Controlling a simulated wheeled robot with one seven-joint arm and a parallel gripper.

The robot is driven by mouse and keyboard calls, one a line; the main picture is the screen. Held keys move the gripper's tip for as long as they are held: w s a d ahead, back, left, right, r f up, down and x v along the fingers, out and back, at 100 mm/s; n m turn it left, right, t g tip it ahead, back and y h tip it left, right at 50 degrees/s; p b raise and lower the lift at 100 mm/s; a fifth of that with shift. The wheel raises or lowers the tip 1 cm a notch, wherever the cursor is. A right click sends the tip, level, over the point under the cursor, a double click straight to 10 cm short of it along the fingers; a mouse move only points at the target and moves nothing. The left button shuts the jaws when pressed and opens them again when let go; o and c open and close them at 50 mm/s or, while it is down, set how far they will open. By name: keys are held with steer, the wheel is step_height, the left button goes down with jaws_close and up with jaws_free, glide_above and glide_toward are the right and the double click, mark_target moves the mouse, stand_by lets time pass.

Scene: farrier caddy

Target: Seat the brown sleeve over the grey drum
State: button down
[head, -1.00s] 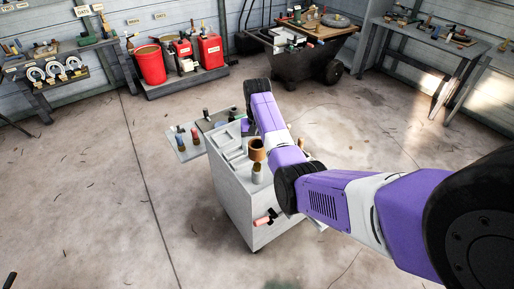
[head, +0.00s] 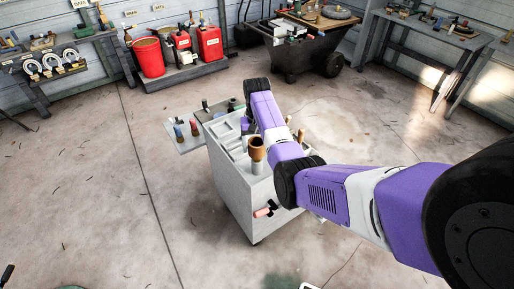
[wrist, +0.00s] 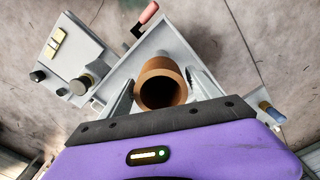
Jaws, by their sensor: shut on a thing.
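The brown sleeve (head: 257,142) is an open-ended tube above the top of the grey caddy (head: 232,190). In the wrist view I look into the sleeve's open end (wrist: 162,72). My gripper (wrist: 162,95) has its grey fingers on both sides of the sleeve and is shut on it. In the head view my arm mostly hides the gripper. A pale grey upright cylinder (head: 258,168) shows just below the sleeve and may be the grey drum. I cannot tell whether they touch or overlap. The sleeve hides what lies under it in the wrist view.
A pink-handled tool (head: 263,212) sticks out from the caddy's near side. A side shelf (head: 178,147) holds several small upright handles. A flat plate with a dark knob (wrist: 80,85) lies left of the sleeve in the wrist view. Open floor surrounds the caddy.

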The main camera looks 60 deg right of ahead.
mark_target(257, 163)
steer(key=shift+f, duration=0.1)
stand_by(0.3)
steer(key=shift+f+b, duration=0.95)
steer(key=shift+f, duration=0.65)
steer(key=shift+f+b, duration=2.35)
steer(key=shift+f, duration=0.95)
stand_by(2.7)
